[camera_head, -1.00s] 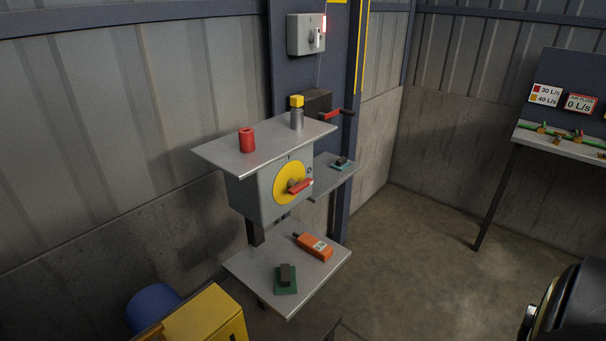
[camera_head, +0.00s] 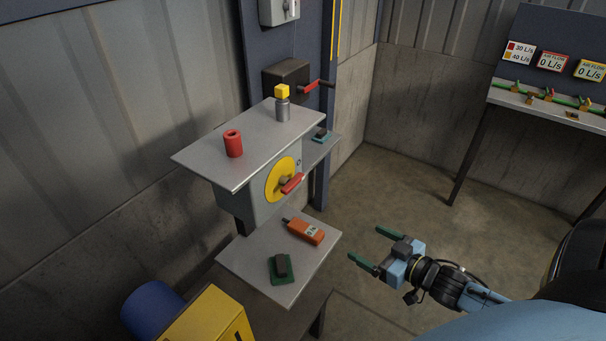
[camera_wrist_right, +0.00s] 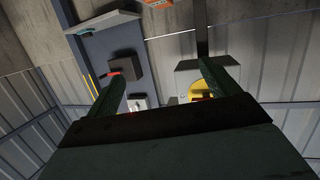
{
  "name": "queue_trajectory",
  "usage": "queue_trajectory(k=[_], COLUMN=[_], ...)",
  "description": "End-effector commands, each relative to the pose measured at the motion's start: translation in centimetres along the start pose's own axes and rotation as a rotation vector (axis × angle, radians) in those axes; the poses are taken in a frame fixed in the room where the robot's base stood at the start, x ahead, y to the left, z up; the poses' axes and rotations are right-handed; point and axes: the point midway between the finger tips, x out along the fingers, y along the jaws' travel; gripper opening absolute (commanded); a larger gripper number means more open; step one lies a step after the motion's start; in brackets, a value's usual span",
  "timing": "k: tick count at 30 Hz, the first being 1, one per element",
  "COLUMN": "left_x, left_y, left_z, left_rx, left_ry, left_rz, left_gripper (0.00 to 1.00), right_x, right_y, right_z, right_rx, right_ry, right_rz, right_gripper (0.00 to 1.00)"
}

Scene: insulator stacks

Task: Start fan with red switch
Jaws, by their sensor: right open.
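A red switch handle (camera_head: 292,183) sits on a yellow disc (camera_head: 276,187) on the front of a grey box. The disc also shows partly behind a finger in the right wrist view (camera_wrist_right: 200,90). A second red handle (camera_head: 311,87) sticks out of a dark box (camera_head: 286,78) on the blue post. My right gripper (camera_head: 366,243) is open and empty, to the right of the lower shelf and below the yellow disc, apart from both. Its fingers point left. My left gripper is not in view. I cannot make out a fan.
A red cylinder (camera_head: 233,144) and a yellow-topped grey cylinder (camera_head: 282,104) stand on the upper shelf (camera_head: 202,160). An orange device (camera_head: 305,231) and a dark green block (camera_head: 280,268) lie on the lower shelf (camera_head: 245,262). A yellow box (camera_head: 208,318) is at lower left. The floor at right is clear.

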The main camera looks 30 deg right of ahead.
Motion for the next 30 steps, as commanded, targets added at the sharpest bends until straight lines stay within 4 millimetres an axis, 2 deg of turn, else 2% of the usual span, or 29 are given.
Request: queue_trajectory(k=[1, 3, 6, 9, 14, 20, 30], left_x=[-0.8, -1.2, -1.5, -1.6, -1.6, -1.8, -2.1], left_y=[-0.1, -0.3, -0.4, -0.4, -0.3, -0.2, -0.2], left_z=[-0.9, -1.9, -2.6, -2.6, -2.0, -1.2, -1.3], left_rx=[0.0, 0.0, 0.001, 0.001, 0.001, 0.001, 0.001], left_ry=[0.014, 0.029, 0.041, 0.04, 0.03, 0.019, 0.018], left_rz=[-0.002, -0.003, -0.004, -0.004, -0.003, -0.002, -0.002], left_gripper=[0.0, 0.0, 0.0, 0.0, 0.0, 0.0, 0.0], right_x=[-0.2, -0.6, -1.1, -1.4, -0.5, 2.3, 7.4], right_y=[-1.0, -2.3, -3.9, -4.8, -5.3, -5.9, -7.2], right_z=[-4.3, -8.3, -12.1, -14.0, -14.7, -15.4, -16.7], right_rx=[-0.008, -0.007, -0.006, -0.003, -0.001, -0.003, -0.003], right_ry=[0.065, 0.135, 0.2, 0.233, 0.244, 0.245, 0.244], right_rz=[-0.057, -0.121, -0.191, -0.23, -0.24, -0.239, -0.237], right_gripper=[0.87, 0.87, 0.87, 0.87, 0.87, 0.87, 0.87])
